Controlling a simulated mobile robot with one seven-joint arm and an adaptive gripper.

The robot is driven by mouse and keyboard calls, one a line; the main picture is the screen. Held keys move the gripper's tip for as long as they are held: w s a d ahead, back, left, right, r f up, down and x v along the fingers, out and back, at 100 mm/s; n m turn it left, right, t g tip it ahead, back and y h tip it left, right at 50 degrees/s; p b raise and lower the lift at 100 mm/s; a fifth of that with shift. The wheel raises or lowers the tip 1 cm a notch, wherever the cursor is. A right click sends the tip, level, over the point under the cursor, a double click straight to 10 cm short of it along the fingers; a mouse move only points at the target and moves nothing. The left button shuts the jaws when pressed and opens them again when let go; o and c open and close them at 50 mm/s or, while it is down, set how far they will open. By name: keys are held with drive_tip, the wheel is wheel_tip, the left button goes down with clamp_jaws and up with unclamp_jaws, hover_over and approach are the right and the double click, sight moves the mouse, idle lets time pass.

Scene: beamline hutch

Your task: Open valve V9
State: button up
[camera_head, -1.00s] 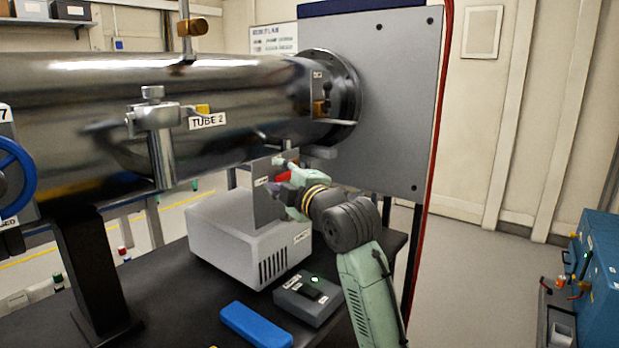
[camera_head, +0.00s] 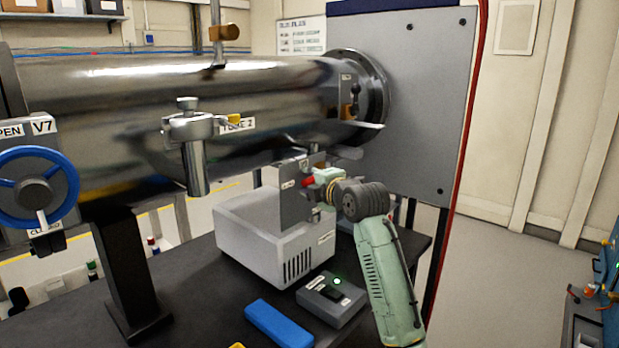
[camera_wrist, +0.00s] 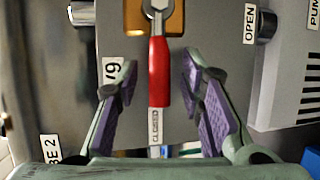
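Valve V9 is a grey plate (camera_wrist: 190,125) with a brass-coloured hub (camera_wrist: 172,18) and a red lever (camera_wrist: 158,72). The lever lies along the "CLOSED" label (camera_wrist: 154,122); the "OPEN" label (camera_wrist: 250,22) is to the right in the wrist view. In the head view the plate (camera_head: 292,205) stands below the steel tube, and a little of the red lever (camera_head: 308,182) shows. My gripper (camera_wrist: 158,76) is open, one purple-padded finger on each side of the lever, with gaps on both sides. It is partly hidden in the head view (camera_head: 318,188).
The steel tube (camera_head: 110,110) runs just above my gripper. A white pump box (camera_head: 250,240) stands below the plate. A grey control box (camera_head: 335,305) and a blue case (camera_head: 278,325) lie on the table. The blue V7 wheel (camera_head: 60,185) is at left.

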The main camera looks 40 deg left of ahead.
drive_tip(key=shift+a, duration=0.2)
clamp_jaws()
idle(0.4)
idle(0.4)
